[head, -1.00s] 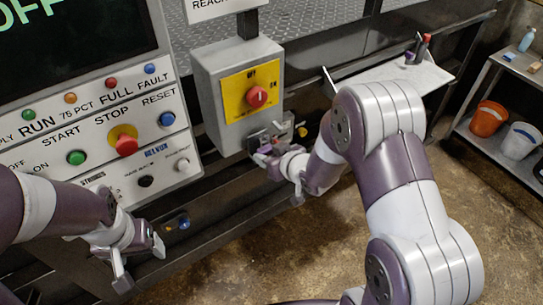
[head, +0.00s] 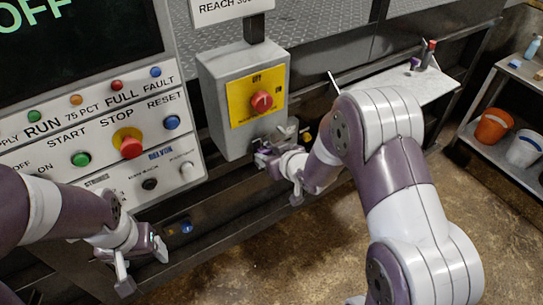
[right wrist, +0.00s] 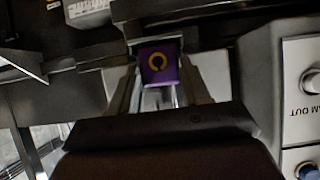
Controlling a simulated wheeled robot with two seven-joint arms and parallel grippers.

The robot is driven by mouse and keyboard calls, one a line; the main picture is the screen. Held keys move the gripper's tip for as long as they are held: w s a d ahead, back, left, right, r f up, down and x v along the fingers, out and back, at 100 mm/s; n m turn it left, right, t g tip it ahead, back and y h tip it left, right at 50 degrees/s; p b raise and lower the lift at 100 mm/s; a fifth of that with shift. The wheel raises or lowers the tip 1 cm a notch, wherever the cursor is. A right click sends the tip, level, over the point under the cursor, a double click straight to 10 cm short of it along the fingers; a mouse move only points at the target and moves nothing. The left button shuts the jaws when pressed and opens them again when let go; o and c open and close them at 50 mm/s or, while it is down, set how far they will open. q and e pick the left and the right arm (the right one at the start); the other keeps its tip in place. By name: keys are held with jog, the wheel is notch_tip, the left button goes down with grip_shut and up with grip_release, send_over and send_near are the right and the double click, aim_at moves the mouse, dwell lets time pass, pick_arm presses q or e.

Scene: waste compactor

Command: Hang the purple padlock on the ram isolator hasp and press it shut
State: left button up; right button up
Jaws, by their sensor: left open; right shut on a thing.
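The purple padlock (right wrist: 158,64), with a yellow ring mark on its face, sits between the fingers of my right gripper (right wrist: 154,92), which is shut on it. Its shackle is not clear. In the head view my right gripper (head: 264,157) is just below the grey isolator box (head: 223,105), which has a yellow plate and red knob. Pale metal parts (head: 287,130), seemingly the hasp, show under the box, just above and right of the gripper. I cannot tell whether padlock and hasp touch. My left gripper (head: 143,268) is open and empty, below the control panel.
The control panel (head: 100,150) with coloured buttons stands left of the isolator box. A white shelf (head: 410,82) with small items is to the right of it. A far rack holds an orange bucket (head: 492,127) and a white bucket (head: 523,146). Dark rails run behind my grippers.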

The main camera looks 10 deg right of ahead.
jog(key=shift+f, duration=0.2)
dwell(0.4)
jog(key=o, duration=1)
jog(key=shift+c, duration=0.3)
jog(key=shift+r, duration=0.1)
jog(key=p+v, duration=0.3)
jog(key=v, duration=0.4)
